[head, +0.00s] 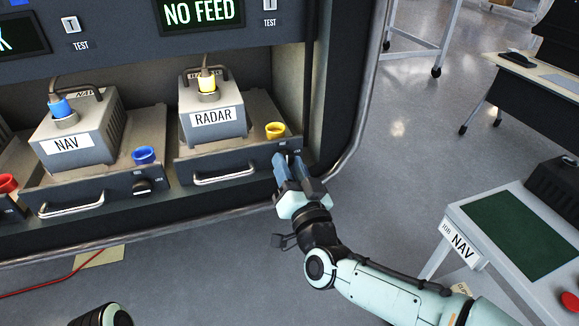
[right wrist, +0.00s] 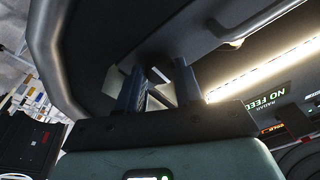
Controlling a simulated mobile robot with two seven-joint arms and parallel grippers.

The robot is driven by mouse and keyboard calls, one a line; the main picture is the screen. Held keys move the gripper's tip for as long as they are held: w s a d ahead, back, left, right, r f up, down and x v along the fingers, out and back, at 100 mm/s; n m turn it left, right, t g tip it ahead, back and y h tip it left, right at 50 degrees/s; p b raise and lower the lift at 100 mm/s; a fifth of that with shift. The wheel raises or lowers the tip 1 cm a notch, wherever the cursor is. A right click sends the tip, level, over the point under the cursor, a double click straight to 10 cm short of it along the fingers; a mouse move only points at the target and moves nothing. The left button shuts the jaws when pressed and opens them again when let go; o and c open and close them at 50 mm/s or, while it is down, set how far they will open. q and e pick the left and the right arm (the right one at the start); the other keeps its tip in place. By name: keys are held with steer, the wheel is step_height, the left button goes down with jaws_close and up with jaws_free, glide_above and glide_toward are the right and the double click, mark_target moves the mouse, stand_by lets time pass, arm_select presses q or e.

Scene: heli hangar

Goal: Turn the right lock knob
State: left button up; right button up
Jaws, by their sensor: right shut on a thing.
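The right lock knob sits at the right end of the RADAR tray front (head: 245,163), below a yellow socket (head: 275,130). My right gripper (head: 289,165) reaches up to that spot and is shut on the knob. Its fingers hide nearly all of the knob, so its turn angle cannot be told. In the right wrist view, the two fingers (right wrist: 160,82) point at a dark panel, and the knob is not clear between them. My left gripper does not show.
The RADAR unit (head: 213,115) stands on its tray, with a handle (head: 224,176) in front. Left of it are the NAV unit (head: 75,135) and another dark knob (head: 143,187). A rounded frame edge (head: 352,150) runs right of my gripper. A NAV-labelled table (head: 520,235) stands at right.

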stand_by(0.5)
steer(key=o, duration=0.8)
steer(key=shift+c, duration=0.2)
steer(key=shift+s, duration=0.15)
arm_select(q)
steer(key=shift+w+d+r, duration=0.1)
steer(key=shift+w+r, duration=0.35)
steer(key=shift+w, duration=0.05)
arm_select(e)
steer(key=v, duration=1.3)
